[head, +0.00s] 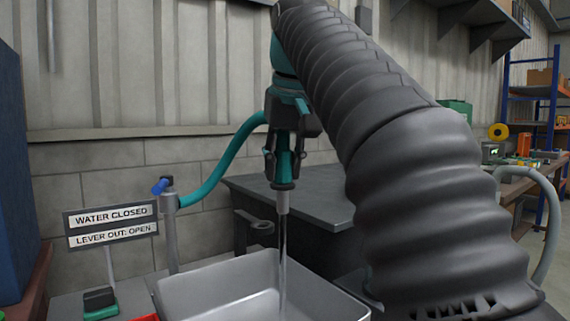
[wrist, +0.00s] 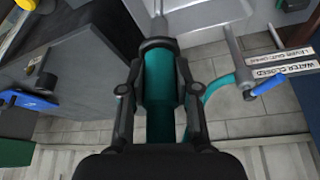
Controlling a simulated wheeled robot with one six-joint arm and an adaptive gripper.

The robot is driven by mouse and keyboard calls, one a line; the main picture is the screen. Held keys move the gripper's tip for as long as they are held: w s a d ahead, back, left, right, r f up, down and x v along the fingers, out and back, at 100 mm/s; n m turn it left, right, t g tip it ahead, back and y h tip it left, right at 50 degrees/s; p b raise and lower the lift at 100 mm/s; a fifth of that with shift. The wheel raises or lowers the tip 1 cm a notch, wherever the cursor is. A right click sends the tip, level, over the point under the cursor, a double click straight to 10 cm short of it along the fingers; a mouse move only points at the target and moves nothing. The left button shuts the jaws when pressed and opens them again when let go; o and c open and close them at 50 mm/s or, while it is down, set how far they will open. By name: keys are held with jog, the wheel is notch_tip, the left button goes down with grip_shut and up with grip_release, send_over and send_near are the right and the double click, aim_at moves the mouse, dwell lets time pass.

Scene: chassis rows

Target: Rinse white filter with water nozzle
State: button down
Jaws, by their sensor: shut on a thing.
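My gripper (head: 284,158) is shut on the teal water nozzle (head: 284,187), which points down above the metal basin (head: 215,270). A thin stream of water (head: 283,255) falls from its grey tip into the basin. In the wrist view, my gripper (wrist: 159,88) has one finger on each side of the teal nozzle body (wrist: 160,75). A teal hose runs from the nozzle to a grey standpipe (head: 170,230) with a blue lever (head: 160,186); the lever also shows in the wrist view (wrist: 267,86). I cannot make out the white filter in either view.
A sign (head: 111,223) reading "WATER CLOSED" and "LEVER OUT: OPEN" stands left of the basin. A dark bench (head: 310,205) is behind the basin. A green and black item (head: 99,302) and a red edge (head: 145,318) lie at the front left. Shelves (head: 535,105) stand far right.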

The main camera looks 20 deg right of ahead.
jog(key=shift+s+a, duration=0.45)
jog(key=shift+a, duration=0.45)
jog(key=shift+s+a, duration=0.4)
jog(key=shift+a, duration=0.5)
jog(key=shift+s+a, duration=0.45)
jog(key=shift+a, duration=0.45)
jog(key=shift+a, duration=0.1)
jog(key=shift+s+a, duration=0.45)
jog(key=shift+a, duration=0.4)
jog(key=shift+s+a, duration=0.45)
jog(key=shift+a, duration=0.4)
jog(key=shift+s, duration=0.15)
jog(key=shift+s+d, duration=0.15)
jog(key=shift+s, duration=0.15)
jog(key=shift+w+d+p, duration=0.1)
jog(key=shift+w+p, duration=0.15)
jog(key=shift+p, duration=0.05)
